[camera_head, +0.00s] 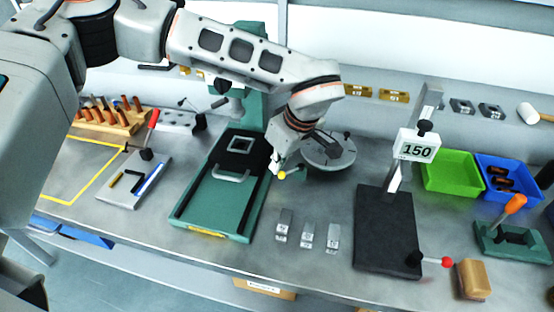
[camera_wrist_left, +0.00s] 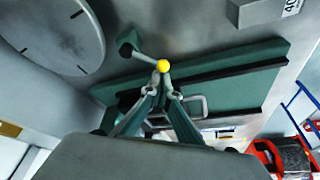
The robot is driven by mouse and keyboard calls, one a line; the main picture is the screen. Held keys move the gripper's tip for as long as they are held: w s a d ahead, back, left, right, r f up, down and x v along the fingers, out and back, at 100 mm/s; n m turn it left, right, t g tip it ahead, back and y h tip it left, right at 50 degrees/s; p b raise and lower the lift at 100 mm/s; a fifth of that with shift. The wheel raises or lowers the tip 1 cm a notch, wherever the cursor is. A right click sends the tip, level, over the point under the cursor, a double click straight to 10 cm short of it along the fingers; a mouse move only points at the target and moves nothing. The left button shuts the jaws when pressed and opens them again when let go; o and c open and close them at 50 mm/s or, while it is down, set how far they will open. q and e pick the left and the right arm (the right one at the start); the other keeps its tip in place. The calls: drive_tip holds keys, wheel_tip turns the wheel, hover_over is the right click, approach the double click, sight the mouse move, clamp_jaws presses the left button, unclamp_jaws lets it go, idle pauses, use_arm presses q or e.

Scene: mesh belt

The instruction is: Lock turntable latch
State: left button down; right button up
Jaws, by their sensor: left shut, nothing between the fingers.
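The turntable (camera_head: 328,153) is a round grey disc on the bench, right of the green press base; its disc also shows at upper left in the left wrist view (camera_wrist_left: 45,30). Its latch is a short grey lever with a yellow ball knob (camera_head: 282,175). In the left wrist view the lever runs from a dark pivot (camera_wrist_left: 127,46) beside the disc to the yellow knob (camera_wrist_left: 163,66). My left gripper (camera_head: 276,165) is shut and empty, its fingertips close to the knob. Whether they touch it I cannot tell. My right gripper is not in view.
The green press (camera_head: 206,205) stands close left of the latch. Several small metal blocks (camera_head: 306,236) lie in front. A dark stand with a 150 display (camera_head: 417,150) rises at right, with green (camera_head: 450,185) and blue bins beyond.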

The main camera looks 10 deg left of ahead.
use_arm(q)
drive_tip(key=n, duration=0.1)
drive_tip(key=s+d+n, duration=0.1)
drive_tip(key=n+g, duration=0.1)
drive_tip(key=shift+s+d+n, duration=0.2)
drive_tip(key=shift+s+n, duration=0.05)
drive_tip(key=shift+n, duration=0.05)
drive_tip(key=n, duration=0.1)
drive_tip(key=s+d+n+g, duration=0.1)
drive_tip(key=n, duration=0.1)
drive_tip(key=shift+d+n+y+p, duration=0.25)
drive_tip(key=shift+n+y+p, duration=0.05)
drive_tip(key=shift+p, duration=0.1)
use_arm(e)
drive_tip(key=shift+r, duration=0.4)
use_arm(q)
drive_tip(key=shift+s+d, duration=0.2)
drive_tip(key=shift+s, duration=0.55)
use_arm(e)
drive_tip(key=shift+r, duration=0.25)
use_arm(q)
drive_tip(key=shift+r+p, duration=0.15)
drive_tip(key=shift+p, duration=0.15)
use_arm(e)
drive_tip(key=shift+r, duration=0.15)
